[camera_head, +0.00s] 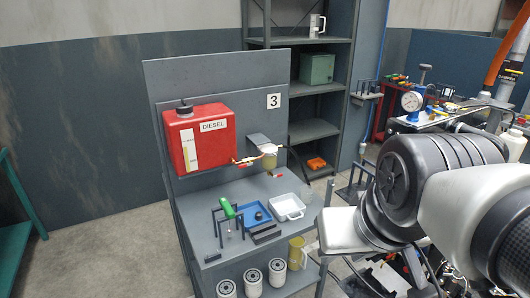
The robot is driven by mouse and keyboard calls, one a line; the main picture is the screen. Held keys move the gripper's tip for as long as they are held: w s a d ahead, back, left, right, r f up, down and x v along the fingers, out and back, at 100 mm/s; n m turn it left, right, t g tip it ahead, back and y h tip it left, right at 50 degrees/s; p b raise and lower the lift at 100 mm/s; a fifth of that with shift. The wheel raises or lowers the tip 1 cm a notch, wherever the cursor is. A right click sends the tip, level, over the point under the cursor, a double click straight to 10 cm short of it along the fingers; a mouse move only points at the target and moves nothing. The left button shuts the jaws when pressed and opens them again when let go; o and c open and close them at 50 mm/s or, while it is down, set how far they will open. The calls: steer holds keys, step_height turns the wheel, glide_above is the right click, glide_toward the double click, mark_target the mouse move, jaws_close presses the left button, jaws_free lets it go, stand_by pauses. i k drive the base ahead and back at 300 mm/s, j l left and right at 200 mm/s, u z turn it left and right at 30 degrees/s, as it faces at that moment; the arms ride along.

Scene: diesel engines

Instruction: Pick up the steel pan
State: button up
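A pale, shallow rectangular pan (288,207) with a raised rim and small end handles sits on the grey workbench (190,222), right of a blue tray. It looks white or light metal; I take it as the steel pan. It appears empty. My arm comes in from the right, and the pale block at its end, my gripper (342,231), is to the right of the pan and apart from it in the picture. The fingers cannot be made out.
A blue tray (254,214), a green-handled screwdriver (227,208) in a rack and a dark block (264,234) crowd the bench left of the pan. A red diesel tank (200,140) and fuel filter (269,158) hang behind. White filters (253,283) and a yellowish jug (297,252) stand below.

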mark_target(287, 207)
steer(key=i+l+u, duration=0.1)
steer(key=i, duration=0.25)
steer(key=i+l, duration=0.2)
steer(key=i, duration=0.2)
steer(key=i+l+u, duration=0.15)
steer(key=i, duration=0.2)
